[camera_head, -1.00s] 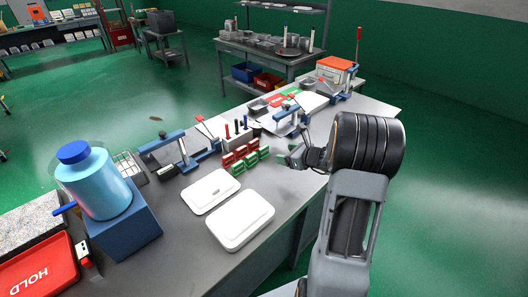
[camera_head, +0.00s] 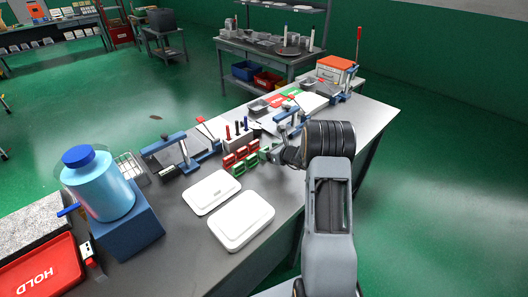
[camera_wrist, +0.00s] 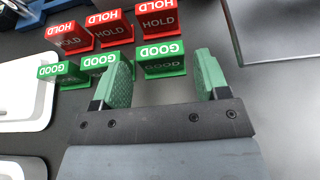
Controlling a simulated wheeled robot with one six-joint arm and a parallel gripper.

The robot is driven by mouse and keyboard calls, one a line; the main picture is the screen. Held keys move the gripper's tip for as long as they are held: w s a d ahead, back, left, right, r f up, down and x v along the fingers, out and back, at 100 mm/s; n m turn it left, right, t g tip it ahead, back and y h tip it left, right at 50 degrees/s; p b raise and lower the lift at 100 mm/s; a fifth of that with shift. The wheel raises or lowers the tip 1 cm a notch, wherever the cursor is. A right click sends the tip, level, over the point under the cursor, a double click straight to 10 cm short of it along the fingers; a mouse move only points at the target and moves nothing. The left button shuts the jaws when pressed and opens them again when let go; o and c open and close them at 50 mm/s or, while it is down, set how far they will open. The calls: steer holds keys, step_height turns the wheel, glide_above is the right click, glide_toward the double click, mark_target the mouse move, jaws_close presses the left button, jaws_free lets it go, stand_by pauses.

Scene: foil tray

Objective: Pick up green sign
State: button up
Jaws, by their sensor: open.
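Several green GOOD signs stand in a row on the bench. In the wrist view the right-hand green sign (camera_wrist: 163,60) is ahead of my gripper (camera_wrist: 166,75), between the lines of its two fingers. The fingers have green pads and are apart, with nothing between them. Another green sign (camera_wrist: 62,73) is further left, and one between them is partly hidden by my left finger. In the head view the green signs (camera_head: 238,168) are just left of my gripper (camera_head: 274,155), which is partly hidden by my arm.
Several red HOLD signs (camera_wrist: 110,30) stand right behind the green ones. White trays (camera_head: 241,220) lie on the bench (camera_head: 180,232) nearer me. A blue-framed press (camera_head: 180,150) and a pen holder (camera_head: 238,138) stand behind the signs.

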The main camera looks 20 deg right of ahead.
steer(key=shift+x, duration=0.95)
steer(key=shift+c, duration=0.4)
steer(key=c, duration=0.6)
steer(key=shift+r, duration=0.2)
steer(key=shift+r, duration=0.25)
steer(key=r, duration=0.3)
steer(key=shift+s+a+r, duration=0.1)
steer(key=shift+s+a, duration=0.1)
steer(key=shift+s, duration=0.05)
steer(key=s+a+r+b, duration=0.1)
steer(key=s+a+r, duration=0.1)
steer(key=s+r, duration=0.1)
steer(key=s+a+r+b, duration=0.1)
steer(key=s+a+r, duration=0.2)
steer(key=s, duration=0.1)
steer(key=s+a+r, duration=0.3)
steer(key=shift+s+b, duration=0.35)
steer(key=shift+b, duration=0.05)
